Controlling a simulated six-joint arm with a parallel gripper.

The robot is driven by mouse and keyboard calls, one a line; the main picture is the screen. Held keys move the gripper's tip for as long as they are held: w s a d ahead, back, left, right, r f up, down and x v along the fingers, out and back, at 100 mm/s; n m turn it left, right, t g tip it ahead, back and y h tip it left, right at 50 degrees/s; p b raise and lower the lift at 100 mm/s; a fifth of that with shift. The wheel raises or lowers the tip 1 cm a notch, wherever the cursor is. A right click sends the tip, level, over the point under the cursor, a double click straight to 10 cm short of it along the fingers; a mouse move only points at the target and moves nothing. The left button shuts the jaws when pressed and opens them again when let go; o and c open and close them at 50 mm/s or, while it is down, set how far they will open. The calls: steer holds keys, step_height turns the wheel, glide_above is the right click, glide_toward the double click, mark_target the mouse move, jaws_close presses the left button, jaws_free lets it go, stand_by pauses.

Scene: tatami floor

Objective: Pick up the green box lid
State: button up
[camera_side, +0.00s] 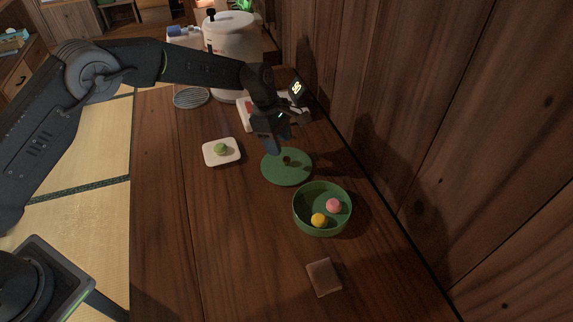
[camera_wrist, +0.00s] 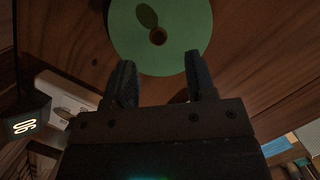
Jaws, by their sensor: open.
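The green box lid (camera_side: 287,172) is a flat round disc with a small dark knob in its middle, lying on the wooden table. In the wrist view the lid (camera_wrist: 160,55) is at the top, ahead of the fingertips. My gripper (camera_side: 277,143) is just above the lid's far edge in the side view. In the wrist view its two fingers (camera_wrist: 160,75) are spread apart with nothing between them but a view of the lid's edge and the table. The green round box (camera_side: 322,226) stands open beside the lid, with a pink ball (camera_side: 334,205) and a yellow ball (camera_side: 319,220) inside.
A white square dish (camera_side: 208,155) with a green ball (camera_side: 221,149) lies left of the lid. A brown block (camera_side: 324,277) lies near the front. A white cooker (camera_side: 232,45) stands at the back. A wooden wall (camera_side: 400,120) closes the right side. The table's front left is clear.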

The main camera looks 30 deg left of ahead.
mark_target(286, 159)
steer(key=shift+d+x, duration=0.2)
steer(key=shift+x, duration=2.5)
steer(key=shift+c, duration=0.3)
steer(key=shift+r, duration=0.1)
jaws_close()
